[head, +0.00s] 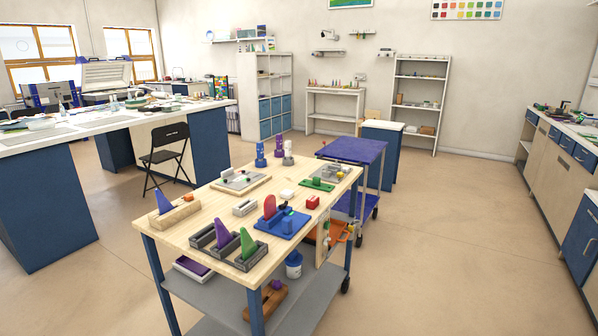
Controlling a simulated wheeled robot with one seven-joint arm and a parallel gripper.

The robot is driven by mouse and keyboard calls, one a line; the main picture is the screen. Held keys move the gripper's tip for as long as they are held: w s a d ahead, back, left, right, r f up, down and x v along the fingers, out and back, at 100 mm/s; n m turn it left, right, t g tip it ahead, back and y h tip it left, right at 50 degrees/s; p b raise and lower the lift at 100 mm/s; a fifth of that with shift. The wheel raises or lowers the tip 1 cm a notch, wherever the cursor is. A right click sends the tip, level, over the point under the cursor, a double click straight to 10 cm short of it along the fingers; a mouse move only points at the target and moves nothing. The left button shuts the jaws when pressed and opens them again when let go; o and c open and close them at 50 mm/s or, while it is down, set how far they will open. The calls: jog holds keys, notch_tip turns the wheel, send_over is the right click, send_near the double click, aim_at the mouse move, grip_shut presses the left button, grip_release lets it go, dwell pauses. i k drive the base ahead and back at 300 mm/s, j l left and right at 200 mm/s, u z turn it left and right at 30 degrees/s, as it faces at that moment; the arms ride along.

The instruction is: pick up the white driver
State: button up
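A wooden-topped cart (190,234) stands in the middle of the view with many small objects on it. At its back edge a small white upright piece (288,158) with a darker top stands beside a purple upright piece (278,148) and a blue one (261,156). The white upright piece may be the white driver; it is too small to be sure. My gripper is not in view.
A purple-topped cart (350,150) stands behind. Open floor lies right.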

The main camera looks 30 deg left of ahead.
aim_at(288, 143)
jog(key=i, duration=1.85)
jog(key=i+u, duration=0.25)
jog(key=i, duration=0.2)
jog(key=i+l+u, duration=0.25)
jog(key=i, duration=0.2)
jog(key=i+u, duration=0.15)
jog(key=u, duration=0.25)
jog(key=i+j+u, duration=0.1)
jog(key=u, duration=0.25)
jog(key=i+u, duration=0.2)
jog(key=u, duration=0.2)
jog(key=i+l+u, duration=0.1)
jog(key=u, duration=0.3)
jog(key=i+u, duration=0.3)
jog(key=u, duration=0.2)
jog(key=i+l+u, duration=0.2)
jog(key=u, duration=0.25)
